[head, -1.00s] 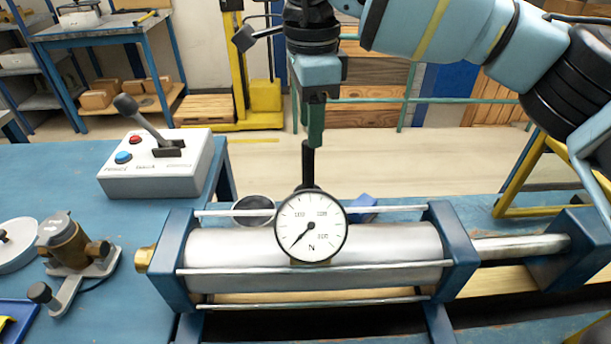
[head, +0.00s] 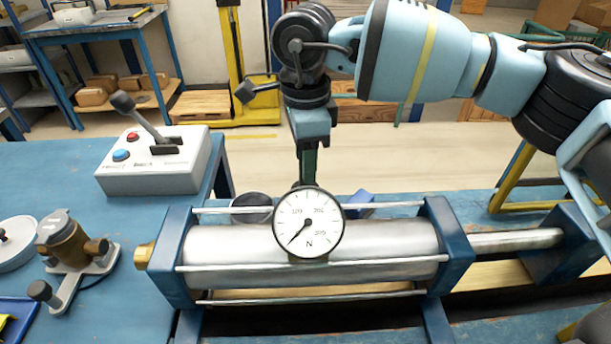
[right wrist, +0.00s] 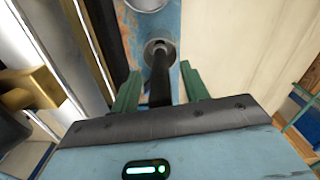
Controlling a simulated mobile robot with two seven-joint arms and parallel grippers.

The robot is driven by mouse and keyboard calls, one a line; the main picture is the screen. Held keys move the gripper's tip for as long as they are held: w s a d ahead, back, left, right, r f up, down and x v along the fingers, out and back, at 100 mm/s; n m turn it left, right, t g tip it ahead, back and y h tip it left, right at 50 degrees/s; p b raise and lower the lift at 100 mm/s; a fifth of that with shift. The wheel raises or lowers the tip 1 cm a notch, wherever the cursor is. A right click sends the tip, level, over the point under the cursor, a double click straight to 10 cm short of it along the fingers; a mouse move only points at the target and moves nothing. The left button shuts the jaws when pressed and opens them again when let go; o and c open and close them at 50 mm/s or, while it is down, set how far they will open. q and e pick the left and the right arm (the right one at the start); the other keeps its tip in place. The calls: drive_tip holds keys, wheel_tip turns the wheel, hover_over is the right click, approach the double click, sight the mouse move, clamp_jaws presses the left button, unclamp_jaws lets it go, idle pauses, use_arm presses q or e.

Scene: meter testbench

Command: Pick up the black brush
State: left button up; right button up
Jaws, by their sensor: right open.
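The black brush (right wrist: 160,75) shows in the right wrist view as a dark upright handle, its far end at a small round grey holder (right wrist: 154,46) on the blue bench. My right gripper (right wrist: 158,82) is open, with its green fingers on either side of the handle and gaps between them and it. In the head view my right gripper (head: 307,168) points down behind the dial gauge (head: 308,222), which hides the brush's lower part. My left gripper is not in view.
A silver cylinder (head: 390,245) with blue end plates lies in front of the gripper. A dark round cup (head: 252,203) and a blue object (head: 360,200) stand close behind it. A lever box (head: 150,175) and a brass valve (head: 66,245) are at left.

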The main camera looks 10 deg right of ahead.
drive_tip(key=shift+c, duration=0.2)
clamp_jaws()
drive_tip(key=shift+r, duration=0.1)
